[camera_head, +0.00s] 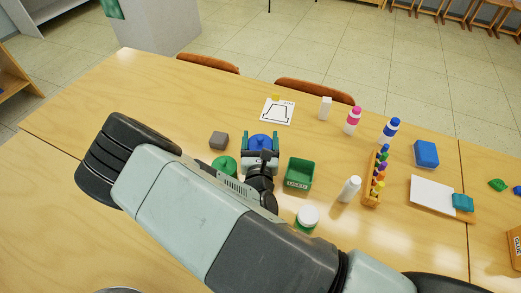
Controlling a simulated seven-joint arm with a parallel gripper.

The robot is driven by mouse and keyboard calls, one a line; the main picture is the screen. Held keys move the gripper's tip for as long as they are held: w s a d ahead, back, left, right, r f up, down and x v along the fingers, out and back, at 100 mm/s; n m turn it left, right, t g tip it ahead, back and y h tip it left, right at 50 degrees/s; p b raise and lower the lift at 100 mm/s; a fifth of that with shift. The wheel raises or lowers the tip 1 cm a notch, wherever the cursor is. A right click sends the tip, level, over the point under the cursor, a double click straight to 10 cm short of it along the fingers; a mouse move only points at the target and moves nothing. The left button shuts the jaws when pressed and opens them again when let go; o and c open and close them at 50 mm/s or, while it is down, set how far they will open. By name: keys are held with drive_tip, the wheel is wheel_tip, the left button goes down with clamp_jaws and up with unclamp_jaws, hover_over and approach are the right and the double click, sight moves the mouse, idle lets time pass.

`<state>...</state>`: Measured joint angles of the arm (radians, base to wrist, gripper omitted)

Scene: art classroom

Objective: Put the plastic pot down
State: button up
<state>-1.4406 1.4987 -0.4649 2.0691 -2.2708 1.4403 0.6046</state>
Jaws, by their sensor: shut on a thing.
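A plastic pot with a round blue top (260,142) sits between the two teal fingers of my gripper (261,137), near the middle of the table. My gripper is shut on this pot. The gripper and wrist hide most of the pot's near side. From this single view I cannot tell whether its base touches the table. A similar pot with a green top (223,163) is to the left, partly behind my arm. Another with a white lid (308,215) and green body stands nearer, to the right.
A drawing sheet (278,110) lies beyond. Bottles and a wooden paint rack (372,191) stand at right. The table's left part (110,88) is clear.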

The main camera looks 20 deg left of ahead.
drive_tip(key=shift+f, duration=2.1)
drive_tip(key=shift+f, duration=0.1)
